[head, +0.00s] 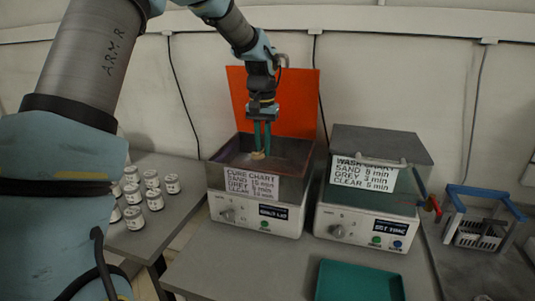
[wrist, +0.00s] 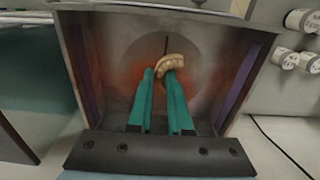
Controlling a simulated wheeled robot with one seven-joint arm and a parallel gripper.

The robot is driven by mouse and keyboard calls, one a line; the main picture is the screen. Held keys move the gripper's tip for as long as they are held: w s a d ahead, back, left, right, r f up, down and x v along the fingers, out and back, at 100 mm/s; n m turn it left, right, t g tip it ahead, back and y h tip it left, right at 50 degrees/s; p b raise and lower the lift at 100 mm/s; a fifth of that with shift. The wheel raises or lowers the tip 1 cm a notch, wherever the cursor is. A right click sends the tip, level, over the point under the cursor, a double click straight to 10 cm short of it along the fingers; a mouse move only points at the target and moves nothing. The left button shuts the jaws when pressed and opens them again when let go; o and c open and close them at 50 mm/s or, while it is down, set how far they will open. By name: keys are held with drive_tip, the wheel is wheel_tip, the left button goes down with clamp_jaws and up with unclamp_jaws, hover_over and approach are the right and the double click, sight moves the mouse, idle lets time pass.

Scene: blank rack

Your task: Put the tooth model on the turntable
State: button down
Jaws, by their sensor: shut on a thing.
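The tooth model (wrist: 170,65) is a small beige, arch-shaped piece. My gripper (wrist: 165,78) is shut on it with its two long green fingers. In the head view my gripper (head: 262,150) reaches down into the open curing box (head: 215,180), with the tooth model (head: 257,156) at its fingertips. The turntable (wrist: 200,62) is a round grey disc inside the box, beneath the tooth model. I cannot tell whether the model touches it.
The orange lid (head: 300,100) stands open behind the box. A wash unit (head: 375,210) stands to its right, then a blue-handled basket (head: 480,225). A green tray (head: 355,281) lies in front. Several white jars (head: 153,198) stand at left.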

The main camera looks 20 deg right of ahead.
drive_tip(key=w+d+f+p, duration=0.2)
drive_tip(key=w, duration=0.1)
drive_tip(key=shift+w+d+f, duration=0.1)
drive_tip(key=shift+d, duration=0.3)
wheel_tip(320, 180, down, 4)
drive_tip(key=shift+r+p, duration=0.1)
drive_tip(key=shift+p, duration=1.05)
drive_tip(key=shift+w+d+f+p, duration=0.1)
drive_tip(key=shift+f+p, duration=0.1)
drive_tip(key=shift+p, duration=0.15)
drive_tip(key=shift+f, duration=0.3)
drive_tip(key=shift+f, duration=0.15)
drive_tip(key=c, duration=0.8)
unclamp_jaws()
drive_tip(key=shift+c, duration=0.2)
